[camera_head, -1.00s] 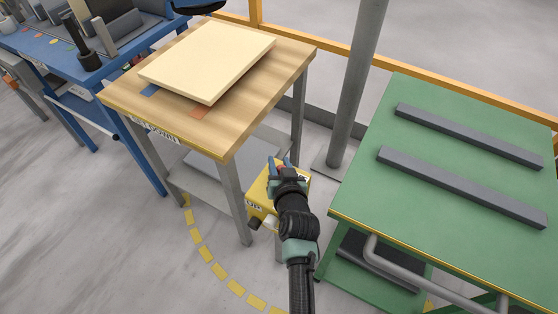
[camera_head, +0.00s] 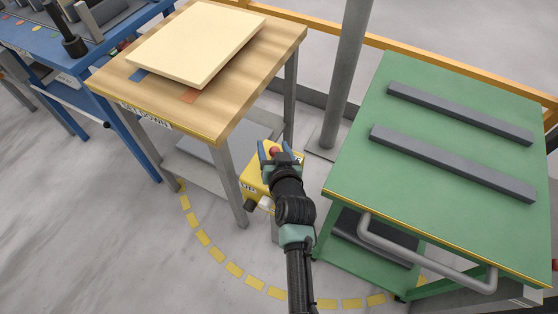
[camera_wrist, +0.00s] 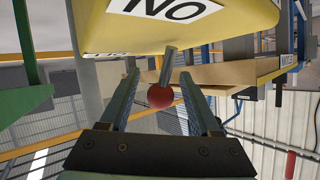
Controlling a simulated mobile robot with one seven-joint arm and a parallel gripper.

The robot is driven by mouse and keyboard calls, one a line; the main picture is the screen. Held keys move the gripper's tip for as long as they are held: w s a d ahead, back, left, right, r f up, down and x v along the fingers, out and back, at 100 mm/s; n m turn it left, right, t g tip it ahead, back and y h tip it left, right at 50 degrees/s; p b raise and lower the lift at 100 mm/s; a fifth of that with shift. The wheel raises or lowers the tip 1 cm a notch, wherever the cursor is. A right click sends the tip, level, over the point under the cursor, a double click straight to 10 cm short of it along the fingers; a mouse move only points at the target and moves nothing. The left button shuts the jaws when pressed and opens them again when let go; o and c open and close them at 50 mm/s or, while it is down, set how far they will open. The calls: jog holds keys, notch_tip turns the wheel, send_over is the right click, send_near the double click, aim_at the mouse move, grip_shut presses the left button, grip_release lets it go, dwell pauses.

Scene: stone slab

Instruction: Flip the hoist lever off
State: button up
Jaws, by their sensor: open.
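The hoist lever shows in the wrist view as a short grey rod ending in a red ball knob (camera_wrist: 160,97). It projects from a yellow box (camera_wrist: 130,43) bearing a white label that reads "NO" in this view. My gripper (camera_wrist: 160,77) is open, with one finger on each side of the lever. The knob sits between the fingers, with gaps visible on both sides. In the head view, my gripper (camera_head: 274,148) is at the top of the yellow box (camera_head: 252,179), and the red knob (camera_head: 274,153) shows between the blue fingertips. My wrist hides part of the box.
A wooden-topped table (camera_head: 225,115) with a pale slab (camera_head: 195,45) stands behind and left of the box. A green cart (camera_head: 400,200) with two grey bars is close on the right. A grey post (camera_head: 346,75) rises behind. Floor at the lower left is clear.

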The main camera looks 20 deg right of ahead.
jog(key=p+v, duration=0.2)
jog(key=v, duration=0.9)
jog(key=shift+s+a+r, duration=0.1)
jog(key=shift+s, duration=0.2)
jog(key=w+a+r+n+t+y, duration=0.1)
jog(key=w+a+r+t, duration=0.3)
jog(key=r, duration=1.1)
jog(key=w+a+r+n+t, duration=0.25)
jog(key=w+r, duration=0.25)
jog(key=r, duration=1)
jog(key=s+a+r+n+t+y, duration=0.1)
jog(key=s+a+r+t, duration=0.3)
jog(key=r, duration=0.7)
jog(key=s+a+r+t, duration=0.15)
jog(key=s+r, duration=0.35)
jog(key=r, duration=0.5)
jog(key=s+a+r+n+t+y, duration=0.1)
jog(key=s+a+r+t, duration=0.3)
jog(key=r, duration=0.7)
notch_tip(320, 180, up, 13)
jog(key=g+p, duration=0.1)
jog(key=p, duration=1.2)
jog(key=shift+s+d+f, duration=0.15)
jog(key=shift+d+f, duration=0.05)
